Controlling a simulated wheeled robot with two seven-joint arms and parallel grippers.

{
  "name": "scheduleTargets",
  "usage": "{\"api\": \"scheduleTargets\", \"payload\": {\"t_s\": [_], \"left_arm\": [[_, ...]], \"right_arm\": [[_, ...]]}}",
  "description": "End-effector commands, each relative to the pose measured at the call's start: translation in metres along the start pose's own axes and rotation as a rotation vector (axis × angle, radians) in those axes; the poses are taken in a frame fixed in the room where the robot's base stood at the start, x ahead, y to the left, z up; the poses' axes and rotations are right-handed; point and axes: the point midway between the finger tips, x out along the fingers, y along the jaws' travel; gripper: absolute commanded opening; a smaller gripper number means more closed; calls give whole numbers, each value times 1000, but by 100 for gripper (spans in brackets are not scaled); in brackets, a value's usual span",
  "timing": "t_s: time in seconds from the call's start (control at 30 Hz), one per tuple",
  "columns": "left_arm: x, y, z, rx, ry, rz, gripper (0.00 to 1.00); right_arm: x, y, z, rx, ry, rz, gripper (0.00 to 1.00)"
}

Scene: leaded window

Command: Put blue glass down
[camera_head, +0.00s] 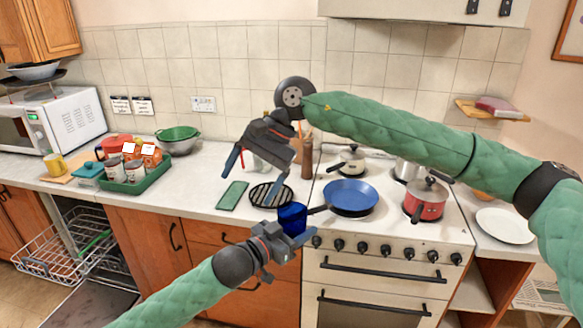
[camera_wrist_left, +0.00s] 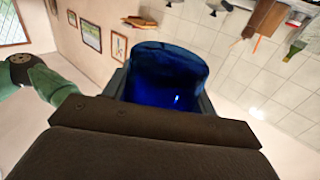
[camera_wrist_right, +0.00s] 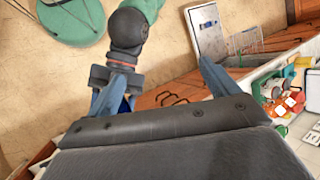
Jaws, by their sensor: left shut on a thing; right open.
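The blue glass (camera_head: 292,218) is held by my left gripper (camera_head: 283,236), in front of the counter's front edge in the head view. It looks roughly upright. In the left wrist view the glass (camera_wrist_left: 168,78) fills the space between the fingers. My right gripper (camera_head: 258,172) is open and empty, above the counter near the black round rack. In the right wrist view its fingers are spread, and a sliver of blue shows behind the left one. Whether the glass touches anything below it cannot be told.
A black round rack (camera_head: 271,194) and a green mat (camera_head: 232,195) lie on the counter (camera_head: 190,185). A blue pan (camera_head: 351,196) and a red pot (camera_head: 427,201) stand on the stove. A green tray (camera_head: 135,183) with cans stands left. Bare counter lies left of the mat.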

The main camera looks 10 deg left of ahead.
Motion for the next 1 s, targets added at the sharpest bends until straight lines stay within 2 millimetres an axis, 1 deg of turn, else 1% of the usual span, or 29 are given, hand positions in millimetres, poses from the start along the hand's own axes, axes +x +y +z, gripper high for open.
{"api": "scheduleTargets", "payload": {"t_s": [0.1,0.3,0.43,0.6,0.77,0.87,1.0], "left_arm": [[0,0,0,0,1,0,24],[0,0,0,0,1,0,24],[0,0,0,0,1,0,24],[0,0,0,0,1,0,24],[0,0,0,0,1,0,24],[0,0,0,0,1,0,24],[0,0,0,0,1,0,24]], "right_arm": [[-12,15,-7,-75,102,122,87],[-35,40,-20,-171,240,318,87],[-49,51,-25,-209,299,410,87],[-59,58,-29,-231,335,473,87],[-54,63,-32,-235,340,485,87],[-44,68,-37,-234,339,484,87],[-26,77,-45,-234,339,483,87]]}}
